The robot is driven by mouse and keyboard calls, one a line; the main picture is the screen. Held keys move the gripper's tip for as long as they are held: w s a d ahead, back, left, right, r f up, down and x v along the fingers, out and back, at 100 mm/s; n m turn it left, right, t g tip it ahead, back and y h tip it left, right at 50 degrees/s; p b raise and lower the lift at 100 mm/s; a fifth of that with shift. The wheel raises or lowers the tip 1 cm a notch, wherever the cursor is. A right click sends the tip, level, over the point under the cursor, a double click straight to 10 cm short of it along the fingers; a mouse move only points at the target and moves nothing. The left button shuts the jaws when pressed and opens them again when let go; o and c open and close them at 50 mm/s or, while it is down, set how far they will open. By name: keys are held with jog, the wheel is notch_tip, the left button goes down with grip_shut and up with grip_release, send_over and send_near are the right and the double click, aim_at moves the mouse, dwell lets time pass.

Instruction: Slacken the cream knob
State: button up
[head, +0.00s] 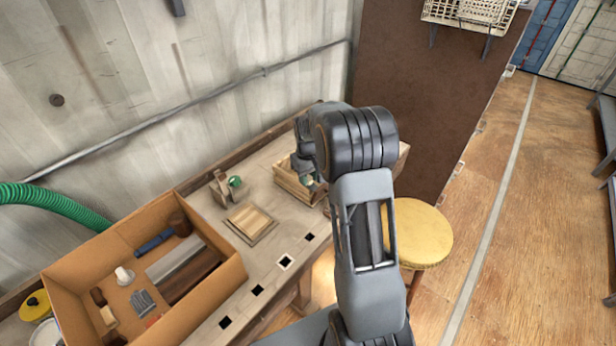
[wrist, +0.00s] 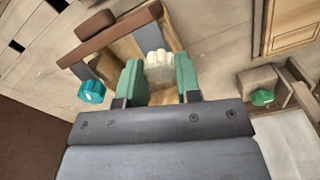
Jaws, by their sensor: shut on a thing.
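The cream knob (wrist: 159,66) is a pale, ribbed knob on a wooden fixture (wrist: 120,45) with brown bars and grey posts. In the wrist view my gripper (wrist: 160,78) has one green finger pad on each side of it and is shut on it. A teal knob (wrist: 91,91) sits on the same fixture, left of the fingers. In the head view my gripper (head: 309,180) is down at the wooden fixture (head: 290,186) on the bench, and my arm hides part of it.
A green knob (head: 235,182) on a small wooden block stands left of the fixture, beside a flat wooden panel (head: 250,221). An open cardboard box (head: 215,280) of parts fills the bench's left. A yellow stool (head: 420,235) stands to the right. A brown panel (head: 425,90) rises behind.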

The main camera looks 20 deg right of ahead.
jog(key=shift+f+n, duration=0.1)
jog(key=shift+n, duration=0.3)
jog(key=o, duration=0.9)
notch_tip(320, 180, up, 14)
jog(key=shift+f, duration=0.1)
dwell(0.4)
dwell(0.4)
